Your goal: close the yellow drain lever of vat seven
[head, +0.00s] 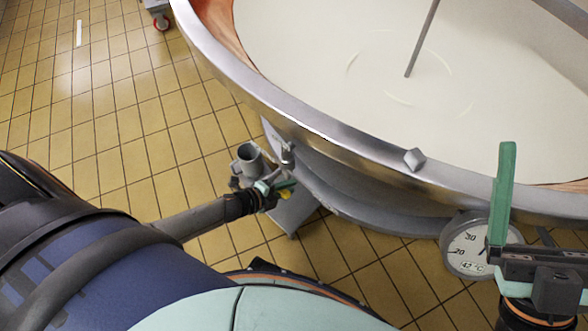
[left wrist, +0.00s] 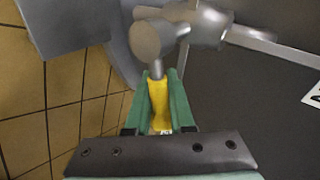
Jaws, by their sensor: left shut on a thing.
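The yellow drain lever (left wrist: 159,104) lies lengthwise between the green fingers of my left gripper (left wrist: 160,82) in the left wrist view. The gripper is shut on it. The lever's grey stem runs up to the round metal drain valve (left wrist: 156,42). In the head view my left gripper (head: 278,188) is low beside the vat (head: 330,160), and only a bit of yellow lever (head: 286,195) shows there. The grey outlet pipe (head: 248,158) stands just left of it. My right gripper (head: 505,195) is at the right, in front of the vat rim; its opening is unclear.
The vat holds a white liquid (head: 370,50) with a thin rod standing in it. A round dial thermometer (head: 468,246) sits on the vat's side close to my right gripper. Tiled floor (head: 100,100) is clear at the left. A wheeled foot (head: 161,18) stands at the top.

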